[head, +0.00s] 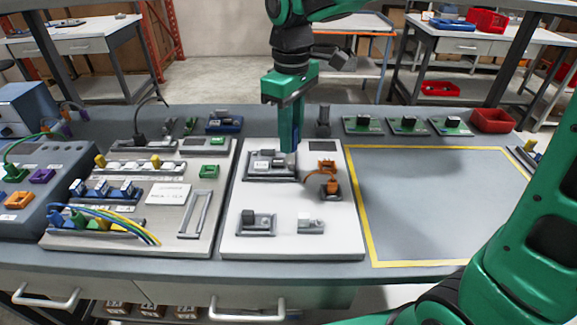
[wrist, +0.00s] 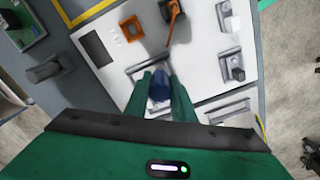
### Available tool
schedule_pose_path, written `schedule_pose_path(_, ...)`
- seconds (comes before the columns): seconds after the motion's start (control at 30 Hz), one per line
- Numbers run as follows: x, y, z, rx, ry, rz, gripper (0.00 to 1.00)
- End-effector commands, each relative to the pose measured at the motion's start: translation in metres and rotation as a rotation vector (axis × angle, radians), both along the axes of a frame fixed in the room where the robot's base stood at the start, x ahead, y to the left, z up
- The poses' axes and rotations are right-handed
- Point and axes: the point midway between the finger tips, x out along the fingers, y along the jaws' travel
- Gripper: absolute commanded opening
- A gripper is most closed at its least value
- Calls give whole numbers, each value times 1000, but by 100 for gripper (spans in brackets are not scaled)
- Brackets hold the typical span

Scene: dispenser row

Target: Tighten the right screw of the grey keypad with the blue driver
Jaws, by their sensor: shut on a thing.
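My gripper (head: 290,140) points straight down over the white board and is shut on the blue driver (head: 298,118). In the wrist view, the blue driver (wrist: 159,91) sits between the two green fingers. Below it on the board is a grey unit on a plate (head: 262,176), likely the grey keypad; its keys are too small to make out. The driver is over the right part of this unit. The driver's tip and the right screw are hidden, so I cannot tell whether they touch.
On the white board (head: 235,215), an orange square part (head: 326,166) and an orange-topped fixture (head: 331,188) stand close to the right of my gripper. Smaller grey fixtures (head: 256,222) sit nearer the front. The yellow-bordered area (head: 415,205) to the right is clear.

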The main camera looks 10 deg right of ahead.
Motion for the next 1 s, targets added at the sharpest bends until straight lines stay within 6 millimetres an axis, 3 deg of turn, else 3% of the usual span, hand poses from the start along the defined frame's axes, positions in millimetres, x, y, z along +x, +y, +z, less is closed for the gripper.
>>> schedule_pose_path(0.33,0,0,0,0,0,374,0)
schedule_pose_path(0.67,0,0,0,-1,-1,545,0)
schedule_pose_path(1.0,1,0,0,-1,-1,922,0)
